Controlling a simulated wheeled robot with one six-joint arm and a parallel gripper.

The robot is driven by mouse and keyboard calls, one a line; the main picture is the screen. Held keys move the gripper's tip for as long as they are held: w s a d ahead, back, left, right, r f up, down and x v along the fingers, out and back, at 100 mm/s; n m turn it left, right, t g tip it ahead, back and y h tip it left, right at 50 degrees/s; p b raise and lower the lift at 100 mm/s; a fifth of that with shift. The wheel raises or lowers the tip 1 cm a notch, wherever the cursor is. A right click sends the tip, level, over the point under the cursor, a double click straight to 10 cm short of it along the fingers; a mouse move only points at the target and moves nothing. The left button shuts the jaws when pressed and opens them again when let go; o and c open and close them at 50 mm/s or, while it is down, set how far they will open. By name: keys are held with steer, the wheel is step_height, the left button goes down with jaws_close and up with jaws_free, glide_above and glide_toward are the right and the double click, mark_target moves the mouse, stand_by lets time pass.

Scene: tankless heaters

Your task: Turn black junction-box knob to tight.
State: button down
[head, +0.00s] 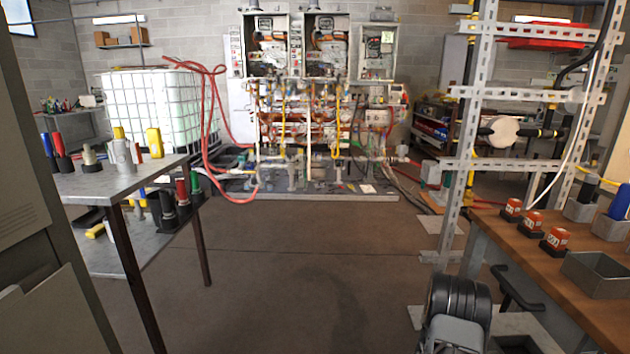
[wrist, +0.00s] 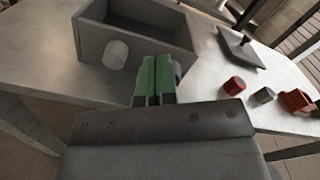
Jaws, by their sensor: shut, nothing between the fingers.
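My gripper (wrist: 155,62) shows in the wrist view with green fingers. They are shut together with nothing between them. The fingers point at the front wall of an open grey box (wrist: 135,48) on a pale table; whether they touch it I cannot tell. A pale round cylinder (wrist: 115,54) is at the box's front, left of the fingers. Part of another round piece shows just behind the fingers on the right. In the head view a round pale junction box (head: 500,132) with dark fittings is on the metal rack. I cannot make out a black knob for certain.
In the wrist view a square plate with an upright pin (wrist: 243,48), a red cylinder (wrist: 234,86) and a grey cylinder (wrist: 264,95) lie to the right. In the head view a wooden bench (head: 510,250) is at right, a grey table (head: 115,180) at left, with clear floor between.

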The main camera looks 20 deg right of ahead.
steer(key=shift+s+d+r, duration=0.1)
steer(key=shift+d+r, duration=0.15)
steer(key=shift+d, duration=0.2)
steer(key=shift+s+f, duration=0.15)
stand_by(0.3)
steer(key=shift+s+p, duration=0.1)
steer(key=shift+p, duration=0.2)
stand_by(0.8)
steer(key=shift+w+d+r+p, duration=0.1)
steer(key=shift+w+r+p, duration=0.2)
steer(key=shift+r, duration=0.1)
steer(key=v, duration=0.6)
steer(key=shift+f+p, duration=0.25)
steer(key=shift+p, duration=0.1)
